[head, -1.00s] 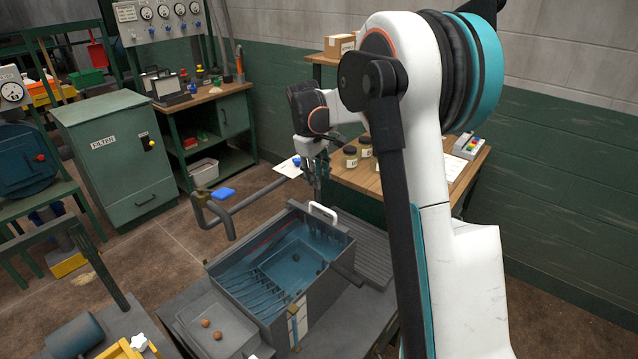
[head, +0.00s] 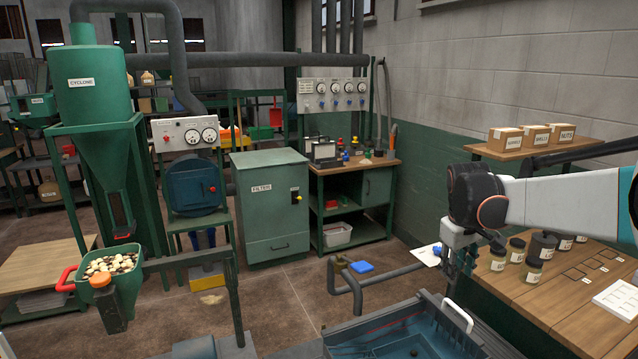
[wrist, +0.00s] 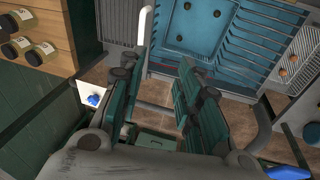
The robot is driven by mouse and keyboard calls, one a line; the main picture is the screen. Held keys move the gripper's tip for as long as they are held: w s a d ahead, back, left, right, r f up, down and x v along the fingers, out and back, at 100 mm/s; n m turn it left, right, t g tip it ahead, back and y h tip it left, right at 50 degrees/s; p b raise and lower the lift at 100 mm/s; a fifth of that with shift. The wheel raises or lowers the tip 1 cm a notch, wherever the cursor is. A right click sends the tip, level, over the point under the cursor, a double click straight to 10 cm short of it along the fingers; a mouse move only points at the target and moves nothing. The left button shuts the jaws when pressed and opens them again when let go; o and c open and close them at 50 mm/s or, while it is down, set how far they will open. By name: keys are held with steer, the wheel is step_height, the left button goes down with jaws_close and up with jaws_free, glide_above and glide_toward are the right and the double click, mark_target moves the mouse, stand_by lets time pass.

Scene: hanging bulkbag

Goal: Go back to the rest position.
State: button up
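My gripper (head: 460,262) hangs fingers-down at the right of the head view, at the end of my white arm. It is above the floor just behind the blue-lined box (head: 395,335) and left of the wooden table. In the wrist view my gripper (wrist: 158,90) shows two dark green fingers spread apart, with floor visible between them and nothing held. The blue-lined box (wrist: 240,45) lies beyond the fingertips, with its white handle (wrist: 147,25) close by the left finger. A few small brown balls show in that view.
Boxes stand on a shelf (head: 535,150) behind my arm. A grey pipe (head: 357,285) with a blue part stands left of my gripper. The floor before the filter cabinet (head: 270,207) is clear.

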steer(key=s+a+r+m+t, duration=0.1)
steer(key=s+a+r, duration=0.1)
steer(key=s+a, duration=0.35)
steer(key=s+a+r+m+t, duration=0.1)
steer(key=s+a+r, duration=0.1)
steer(key=s, duration=0.7)
steer(key=s+a+f+m+t+y, duration=0.1)
steer(key=s+a+f, duration=0.1)
steer(key=s, duration=0.5)
steer(key=s+a+f+t+b, duration=0.1)
steer(key=s+a+f+t, duration=0.1)
steer(key=s, duration=0.5)
steer(key=shift+a+f+m+y+b, duration=0.35)
steer(key=shift+a+f, duration=0.3)
steer(key=shift+a, duration=0.5)
